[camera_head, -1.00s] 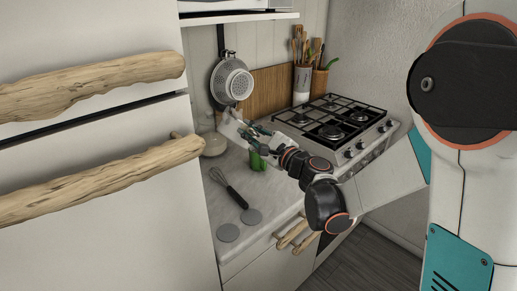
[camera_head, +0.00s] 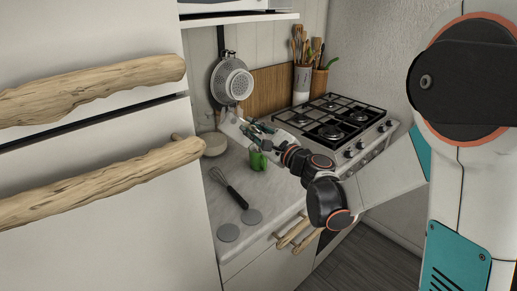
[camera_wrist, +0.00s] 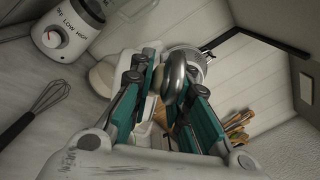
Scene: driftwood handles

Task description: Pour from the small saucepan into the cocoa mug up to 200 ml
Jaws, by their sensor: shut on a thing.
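My gripper (camera_head: 249,127) is above the counter, shut on a grey metal handle (camera_wrist: 174,78), which shows between its teal fingers in the wrist view. The handle appears to belong to the small saucepan (camera_head: 231,126), a pale shape just left of my fingertips in the head view. The saucepan looks tilted, but its opening and contents cannot be made out. The green mug (camera_head: 258,161), apparently the cocoa mug, stands on the counter just below my gripper. The arm partly covers it, its inside is hidden, and its fill level cannot be told. No stream of liquid can be seen.
A cream pot or bowl (camera_head: 214,144) stands at the counter's back left. The gas stove (camera_head: 335,125) is to the right. A strainer (camera_head: 232,82) hangs behind. An appliance with a dial (camera_wrist: 62,38) shows in the wrist view.

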